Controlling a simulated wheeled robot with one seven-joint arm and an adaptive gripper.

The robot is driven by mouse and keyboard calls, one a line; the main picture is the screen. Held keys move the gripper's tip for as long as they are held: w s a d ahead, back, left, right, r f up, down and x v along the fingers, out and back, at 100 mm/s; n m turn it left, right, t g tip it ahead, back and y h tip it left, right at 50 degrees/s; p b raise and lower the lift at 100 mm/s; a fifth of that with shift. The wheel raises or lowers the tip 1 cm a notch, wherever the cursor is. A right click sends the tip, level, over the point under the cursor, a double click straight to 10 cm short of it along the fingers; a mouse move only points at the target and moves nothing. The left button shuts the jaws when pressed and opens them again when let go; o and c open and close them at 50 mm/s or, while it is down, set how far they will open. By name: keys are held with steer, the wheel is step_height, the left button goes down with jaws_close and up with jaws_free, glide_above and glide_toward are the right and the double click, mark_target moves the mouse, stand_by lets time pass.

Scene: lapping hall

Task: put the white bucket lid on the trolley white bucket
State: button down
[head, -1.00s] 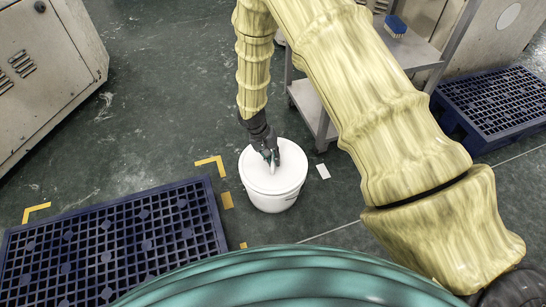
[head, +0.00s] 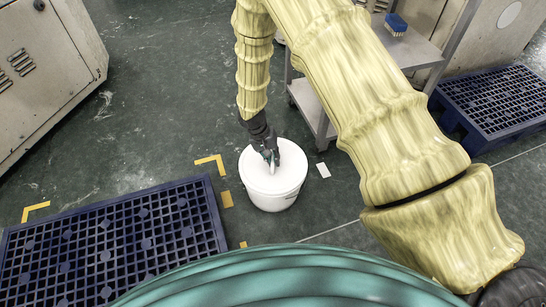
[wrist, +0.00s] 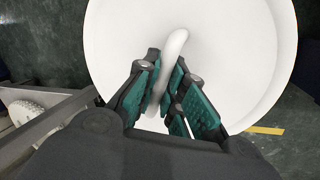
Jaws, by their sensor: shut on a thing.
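The white bucket (head: 272,203) stands upright on the floor near the middle of the head view. The round white lid (head: 255,172) covers its top; from this angle I cannot tell whether it is fully seated or just above the rim. The lid fills the upper part of the wrist view (wrist: 240,55), with an arched white handle (wrist: 176,44) on it. My gripper (head: 271,163) points down over the lid. In the wrist view its green-padded fingers (wrist: 166,85) are shut on the handle. The lid hides the bucket's opening.
A grey trolley (head: 318,108) stands behind and right of the bucket, with a blue brush (head: 396,25) on its top. Dark blue pallets lie at lower left (head: 110,245) and far right (head: 495,100). A machine cabinet (head: 45,70) is at upper left. Open floor lies behind the bucket.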

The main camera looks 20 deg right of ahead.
steer(key=shift+f, duration=0.3)
steer(key=c, duration=1.4)
jaws_free()
steer(key=shift+c, duration=0.2)
steer(key=shift+r, duration=0.1)
